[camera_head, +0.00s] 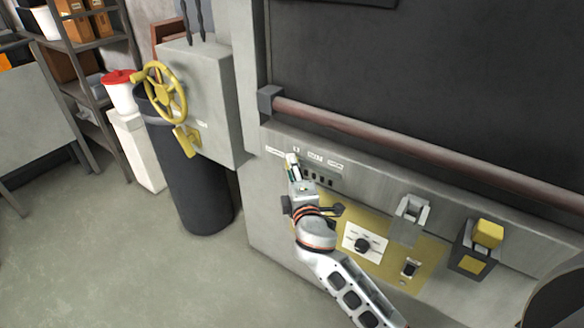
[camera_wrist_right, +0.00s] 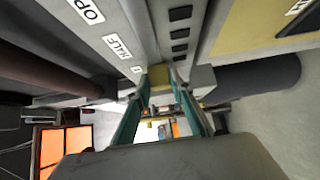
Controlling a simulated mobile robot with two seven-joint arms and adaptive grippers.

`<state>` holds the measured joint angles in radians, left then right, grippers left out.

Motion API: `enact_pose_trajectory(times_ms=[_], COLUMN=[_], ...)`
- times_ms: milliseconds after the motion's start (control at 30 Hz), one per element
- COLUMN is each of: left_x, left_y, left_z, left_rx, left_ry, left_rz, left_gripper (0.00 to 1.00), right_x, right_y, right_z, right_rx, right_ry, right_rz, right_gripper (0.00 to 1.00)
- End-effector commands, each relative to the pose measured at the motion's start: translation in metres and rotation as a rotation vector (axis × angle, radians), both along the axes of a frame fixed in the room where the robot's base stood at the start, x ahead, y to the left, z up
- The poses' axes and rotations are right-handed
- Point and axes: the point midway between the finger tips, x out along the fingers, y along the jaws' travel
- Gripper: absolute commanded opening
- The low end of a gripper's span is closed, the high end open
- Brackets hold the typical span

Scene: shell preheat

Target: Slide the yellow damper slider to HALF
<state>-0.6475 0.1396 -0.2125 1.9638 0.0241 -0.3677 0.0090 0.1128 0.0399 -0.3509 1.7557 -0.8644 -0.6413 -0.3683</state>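The yellow damper slider (camera_wrist_right: 158,76) shows as a small yellow block between my right fingertips in the right wrist view. My right gripper (camera_head: 292,162) is at the upper left of the oven's front panel in the head view and hides most of the slider there. Its two fingers (camera_wrist_right: 161,82) close in on both sides of the block and seem to touch it. The HALF label (camera_wrist_right: 117,46) is on the panel, with an OPEN label (camera_wrist_right: 88,11) beyond it. The slider sits beside a third, partly hidden label, short of HALF. My left gripper is not in view.
A reddish bar handle (camera_head: 400,145) runs across above the labels. Below are a row of dark slots (camera_head: 318,180), a black knob (camera_head: 362,244), a switch (camera_head: 409,268) and a yellow block (camera_head: 488,233). A yellow handwheel (camera_head: 165,90) and dark bin (camera_head: 195,185) stand left.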

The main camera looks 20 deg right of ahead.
Motion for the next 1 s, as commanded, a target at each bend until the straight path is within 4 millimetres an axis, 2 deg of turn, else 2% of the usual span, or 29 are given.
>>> enact_pose_trajectory(times_ms=[133, 433, 800, 833, 867, 900, 1000], left_x=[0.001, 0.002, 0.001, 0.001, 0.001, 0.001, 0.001], left_y=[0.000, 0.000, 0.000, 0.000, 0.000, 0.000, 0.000], left_z=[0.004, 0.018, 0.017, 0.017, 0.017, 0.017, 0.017], left_rx=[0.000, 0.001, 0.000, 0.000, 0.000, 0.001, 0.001], left_ry=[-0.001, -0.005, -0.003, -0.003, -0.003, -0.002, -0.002], left_rz=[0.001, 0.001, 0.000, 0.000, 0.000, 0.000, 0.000], left_gripper=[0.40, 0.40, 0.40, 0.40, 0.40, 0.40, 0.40], right_x=[-0.007, -0.043, -0.048, -0.048, -0.048, -0.048, -0.048], right_y=[-0.006, -0.034, -0.037, -0.037, -0.037, -0.037, -0.037], right_z=[0.000, 0.000, 0.000, 0.000, 0.000, 0.000, 0.000], right_rx=[-0.001, -0.002, -0.001, -0.001, -0.001, -0.001, -0.001], right_ry=[0.002, 0.002, 0.000, 0.000, 0.000, 0.000, 0.000], right_rz=[-0.001, -0.002, -0.001, -0.001, -0.001, -0.001, -0.001], right_gripper=[0.00, 0.00, 0.00, 0.27, 0.35, 0.39, 0.39])
